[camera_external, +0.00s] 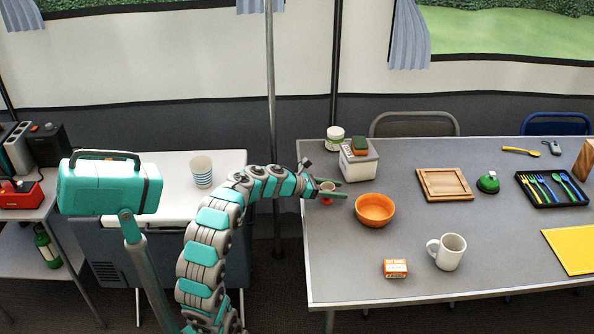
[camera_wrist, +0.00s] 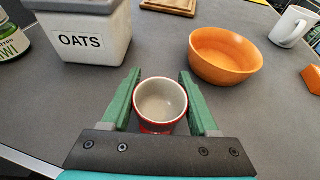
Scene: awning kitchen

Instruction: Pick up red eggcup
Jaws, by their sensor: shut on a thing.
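The red eggcup (camera_wrist: 160,101) is between the two green fingers of my gripper (camera_wrist: 160,92) in the wrist view, its pale inside facing up. The fingers are shut on it from both sides. In the external view my gripper (camera_external: 332,189) is at the left edge of the grey table, and the eggcup (camera_external: 327,200) shows small between the fingers. I cannot tell whether its base touches the table.
An orange bowl (camera_external: 375,209) stands just right of my gripper. An oats container (camera_external: 358,163) with a sponge on top and a jar (camera_external: 335,139) stand behind. A small box (camera_external: 395,268) and a white mug (camera_external: 449,252) are nearer the front. The table's left edge is close.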

